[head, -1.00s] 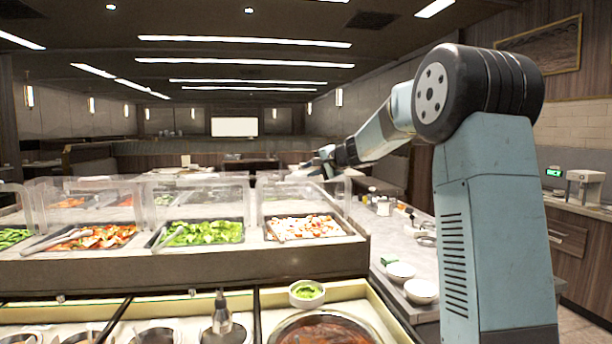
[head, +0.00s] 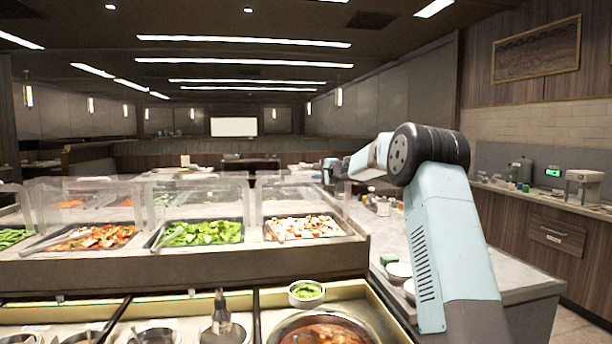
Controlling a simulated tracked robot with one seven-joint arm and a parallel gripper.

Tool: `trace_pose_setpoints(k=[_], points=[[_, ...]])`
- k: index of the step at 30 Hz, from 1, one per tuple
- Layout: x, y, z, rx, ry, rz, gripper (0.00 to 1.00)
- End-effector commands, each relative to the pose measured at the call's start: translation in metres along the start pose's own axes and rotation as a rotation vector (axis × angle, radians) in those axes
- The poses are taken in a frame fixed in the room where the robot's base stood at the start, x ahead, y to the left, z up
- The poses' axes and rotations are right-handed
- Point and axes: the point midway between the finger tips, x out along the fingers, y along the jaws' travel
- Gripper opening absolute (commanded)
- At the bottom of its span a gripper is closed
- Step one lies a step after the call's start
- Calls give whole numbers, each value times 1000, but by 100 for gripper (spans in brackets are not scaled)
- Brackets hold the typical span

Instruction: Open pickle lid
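My gripper (head: 330,170) is far out at the end of my arm, above the back right of the salad counter. It is small and partly hidden by my wrist, so its fingers cannot be made out. I see no thing clearly held in it. A white bowl with green contents (head: 306,292) stands on the cream ledge behind a large round well of reddish-brown sauce (head: 322,331). Several round wells (head: 156,336) are cut off at the bottom left. I cannot tell which of these, if any, bears the pickle lid.
Clear guards (head: 203,193) cover the food trays. White bowls (head: 398,271) and a green block (head: 389,258) are on the right counter, partly behind my arm.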

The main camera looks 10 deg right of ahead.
Motion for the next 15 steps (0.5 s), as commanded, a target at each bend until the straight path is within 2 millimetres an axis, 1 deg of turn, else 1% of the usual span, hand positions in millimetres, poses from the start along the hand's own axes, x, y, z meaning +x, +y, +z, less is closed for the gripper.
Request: trace_pose_setpoints(k=[1, 9, 15], points=[[10, 1, 1, 1, -2, 0, 22], [50, 0, 1, -2, -1, 0, 22], [70, 0, 0, -1, 0, 0, 22]])
